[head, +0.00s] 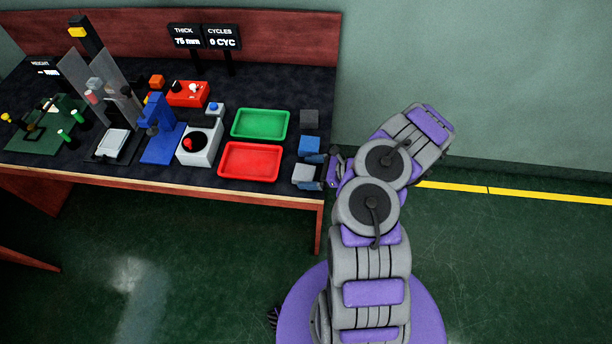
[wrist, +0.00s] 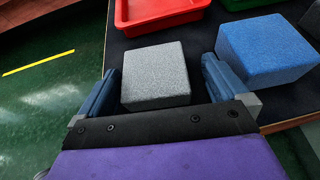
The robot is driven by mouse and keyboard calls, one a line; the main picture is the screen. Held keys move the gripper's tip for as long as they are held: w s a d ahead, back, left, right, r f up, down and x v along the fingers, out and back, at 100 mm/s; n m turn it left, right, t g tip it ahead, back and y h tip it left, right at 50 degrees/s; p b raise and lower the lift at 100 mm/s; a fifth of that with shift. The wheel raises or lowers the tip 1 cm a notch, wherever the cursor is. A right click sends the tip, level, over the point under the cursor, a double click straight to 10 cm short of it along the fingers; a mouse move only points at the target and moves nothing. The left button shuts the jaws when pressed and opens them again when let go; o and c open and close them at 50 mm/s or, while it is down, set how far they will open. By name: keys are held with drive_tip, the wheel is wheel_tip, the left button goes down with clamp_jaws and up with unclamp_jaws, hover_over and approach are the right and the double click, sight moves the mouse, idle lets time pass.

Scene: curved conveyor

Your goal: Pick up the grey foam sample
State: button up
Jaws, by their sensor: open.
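The grey foam sample (head: 306,174) is a light grey block at the right end of the table, near its front edge. In the wrist view the grey foam sample (wrist: 155,75) sits between the two fingers of my gripper (wrist: 160,92). The fingers are open, one on each side of the block. A narrow gap shows at the right finger; whether the left finger touches the block is hard to tell. In the head view my gripper (head: 314,171) is at the block from the right, partly hidden by my arm.
A blue foam block (wrist: 266,48) is just beyond the right finger, and also shows in the head view (head: 309,145). A dark grey block (head: 309,119) is behind it. A red tray (head: 249,178) and a green tray (head: 260,139) lie to the left. Test devices fill the left side.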

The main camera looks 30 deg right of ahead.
drive_tip(key=shift+w+a+f, duration=0.2)
drive_tip(key=shift+w+a, duration=0.1)
drive_tip(key=shift+a, duration=0.2)
drive_tip(key=shift+a+r, duration=0.1)
drive_tip(key=shift+a, duration=0.55)
drive_tip(key=shift+d, duration=0.5)
drive_tip(key=c, duration=0.7)
drive_tip(key=shift+a, duration=0.1)
drive_tip(key=shift+c, duration=1.3)
drive_tip(key=shift+a, duration=0.2)
